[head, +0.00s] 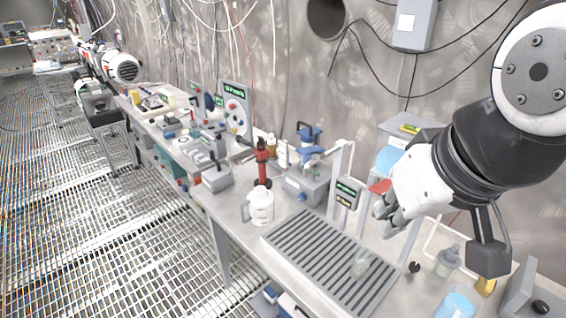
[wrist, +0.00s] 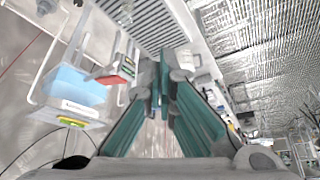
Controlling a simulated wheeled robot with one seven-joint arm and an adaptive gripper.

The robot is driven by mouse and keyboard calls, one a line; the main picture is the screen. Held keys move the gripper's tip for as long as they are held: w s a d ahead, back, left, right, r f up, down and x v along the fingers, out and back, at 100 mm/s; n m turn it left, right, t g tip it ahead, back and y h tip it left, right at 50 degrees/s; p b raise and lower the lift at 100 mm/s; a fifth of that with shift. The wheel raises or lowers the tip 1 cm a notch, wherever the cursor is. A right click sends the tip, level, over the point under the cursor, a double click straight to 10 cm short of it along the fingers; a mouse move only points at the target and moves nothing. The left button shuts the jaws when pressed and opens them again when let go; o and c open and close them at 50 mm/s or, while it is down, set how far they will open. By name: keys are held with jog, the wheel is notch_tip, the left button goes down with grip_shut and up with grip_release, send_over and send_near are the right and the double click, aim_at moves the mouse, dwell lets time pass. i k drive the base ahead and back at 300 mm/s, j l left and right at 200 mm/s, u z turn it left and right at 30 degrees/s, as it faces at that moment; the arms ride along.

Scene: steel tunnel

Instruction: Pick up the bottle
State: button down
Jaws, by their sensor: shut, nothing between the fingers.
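Several bottle-like things stand on the bench in the head view; I cannot tell which one is the task's bottle. A small greyish bottle (head: 448,262) stands right of the drain grille, below my wrist. A clear container with blue liquid (head: 457,303) is at the bottom edge. A small amber bottle (head: 271,146) stands farther back. A white jug with a handle (head: 260,206) stands left of the grille; it also shows in the wrist view (wrist: 188,61). My gripper (head: 384,212) is shut and empty, above the bench by the small shelf. Its teal-padded fingers meet in the wrist view (wrist: 163,78).
The slatted drain grille (head: 330,265) takes up the near bench, with a faint clear vessel (head: 360,263) on it. A shelf stand with a blue container (wrist: 75,86) and a red piece (wrist: 108,78) is close beside my gripper. Instruments crowd the bench behind; the grated floor (head: 150,215) is clear.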

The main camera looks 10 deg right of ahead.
aim_at(363, 256)
jog(key=k+j+z, duration=0.45)
jog(key=k+j, duration=0.15)
jog(key=k, duration=0.2)
jog(key=k+j+z, duration=0.25)
jog(key=k, duration=0.15)
